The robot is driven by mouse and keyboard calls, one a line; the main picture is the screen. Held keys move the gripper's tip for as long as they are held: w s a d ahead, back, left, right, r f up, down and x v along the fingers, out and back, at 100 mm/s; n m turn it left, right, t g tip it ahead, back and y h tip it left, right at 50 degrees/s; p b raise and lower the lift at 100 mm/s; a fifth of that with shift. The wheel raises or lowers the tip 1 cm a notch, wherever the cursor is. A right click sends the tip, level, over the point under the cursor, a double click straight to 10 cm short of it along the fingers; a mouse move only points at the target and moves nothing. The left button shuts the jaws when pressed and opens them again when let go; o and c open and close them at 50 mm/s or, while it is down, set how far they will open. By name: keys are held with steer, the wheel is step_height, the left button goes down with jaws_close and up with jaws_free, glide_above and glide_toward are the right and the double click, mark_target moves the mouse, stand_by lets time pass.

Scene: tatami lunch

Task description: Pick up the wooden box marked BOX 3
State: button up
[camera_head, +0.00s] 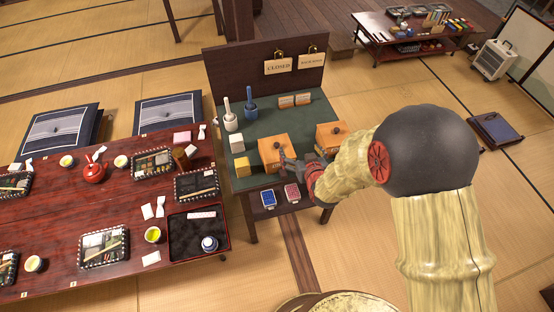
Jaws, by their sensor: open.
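The left box (267,152) is near the stand's front middle. My gripper (286,160), dark with red parts, is at the right front side of the left box, open and empty. I cannot tell whether it touches the box.
A white and a blue bottle-like item (251,104) stand behind the left box, with small pale blocks (242,167) to its left. A dark back panel (236,72) with hanging signs rises behind. Blue and red card-like items (292,194) lie below. A laid red-brown table (120,190) adjoins left.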

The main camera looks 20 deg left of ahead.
mark_target(281, 166)
steer(key=shift+o, duration=1.3)
steer(key=shift+n+t+y, duration=0.3)
steer(key=shift+n+y, duration=0.3)
steer(key=shift+y, duration=0.3)
steer(key=s+a+f, duration=0.1)
steer(key=f, duration=0.1)
steer(key=s+a+f, duration=0.2)
steer(key=f, duration=0.1)
steer(key=s+a+f, duration=0.1)
steer(key=f, duration=0.2)
steer(key=shift+s+a+f, duration=0.15)
steer(key=shift+a+f, duration=0.2)
steer(key=shift+b+x, duration=0.4)
steer(key=shift+x, duration=0.55)
steer(key=shift+b+x, duration=0.75)
steer(key=shift+x, duration=2.05)
steer(key=shift+c, duration=0.8)
steer(key=shift+r, duration=0.2)
steer(key=c, duration=0.9)
